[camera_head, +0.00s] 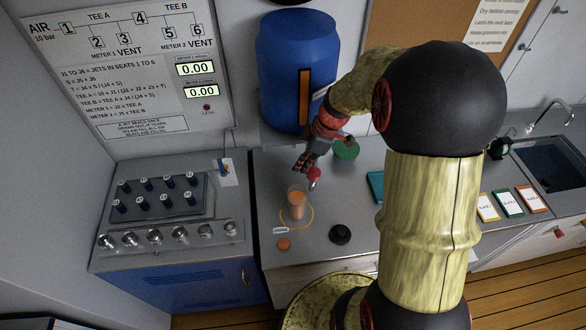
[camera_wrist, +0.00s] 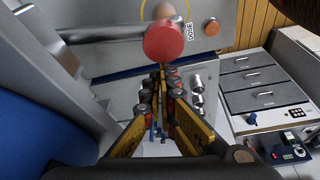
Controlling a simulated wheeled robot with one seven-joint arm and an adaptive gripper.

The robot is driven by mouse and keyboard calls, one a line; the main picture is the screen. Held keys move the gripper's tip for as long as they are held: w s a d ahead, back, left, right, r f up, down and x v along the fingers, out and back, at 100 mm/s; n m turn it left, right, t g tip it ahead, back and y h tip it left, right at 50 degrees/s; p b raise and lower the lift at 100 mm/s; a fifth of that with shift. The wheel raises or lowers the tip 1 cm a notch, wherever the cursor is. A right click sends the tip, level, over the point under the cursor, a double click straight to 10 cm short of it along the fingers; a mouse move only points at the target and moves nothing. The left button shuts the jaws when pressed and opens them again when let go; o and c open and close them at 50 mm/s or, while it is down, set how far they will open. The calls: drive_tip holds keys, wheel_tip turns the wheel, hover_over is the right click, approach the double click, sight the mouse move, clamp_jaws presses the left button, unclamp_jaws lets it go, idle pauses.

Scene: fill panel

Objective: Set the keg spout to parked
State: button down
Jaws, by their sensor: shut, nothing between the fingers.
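The spout (camera_wrist: 118,33) is a grey tube coming from the left, ending in a round red piece (camera_wrist: 170,42). The red piece shows small in the head view (camera_head: 314,176), above and right of a clear cup of orange liquid (camera_head: 296,203). My gripper (camera_head: 310,165) is shut and empty beside the red piece. In the wrist view the fingertips (camera_wrist: 161,72) appear just below it; contact cannot be told.
A yellow ring surrounds the cup's base. A jet-seat console (camera_head: 163,255) stands left; coloured cards (camera_head: 508,203) and a sink lie right.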

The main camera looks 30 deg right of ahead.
drive_tip(key=s+d+n+g+b, duration=0.1)
drive_tip(key=s+d+n+b, duration=0.3)
drive_tip(key=d, duration=0.6)
drive_tip(key=shift+s+d+n+g+y+b, duration=0.3)
drive_tip(key=shift+s+d+n+g+y, duration=0.1)
drive_tip(key=shift+s+n, duration=0.55)
drive_tip(key=shift+w, duration=0.1)
